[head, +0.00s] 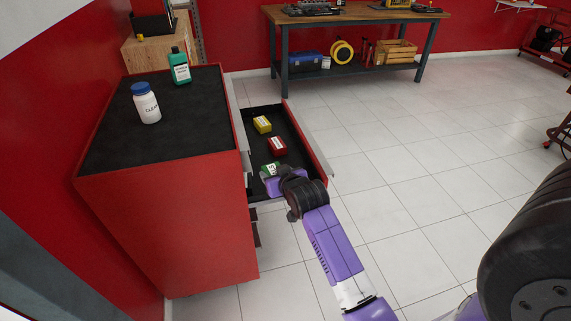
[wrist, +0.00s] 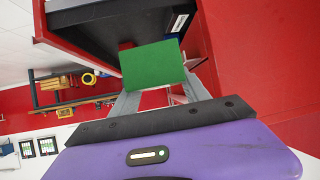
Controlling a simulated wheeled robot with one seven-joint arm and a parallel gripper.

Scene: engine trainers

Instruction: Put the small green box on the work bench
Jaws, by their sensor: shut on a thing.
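The small green box (head: 269,168) is at the near end of the open drawer in the head view, partly hidden by my gripper (head: 272,180). In the wrist view the green box (wrist: 152,65) sits between the two grey fingers of my gripper (wrist: 157,90), which is shut on it. I cannot tell whether the box is clear of the drawer floor. The work bench (head: 350,14) stands at the back against the red wall, with a wooden top and dark legs.
The open drawer (head: 316,160) of the red cabinet (head: 190,225) also holds a yellow box (head: 262,125) and a red box (head: 277,146). A white bottle (head: 146,104) and a green bottle (head: 180,68) stand on the cabinet. Tiled floor lies clear towards the bench. A tyre (head: 530,255) is at right.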

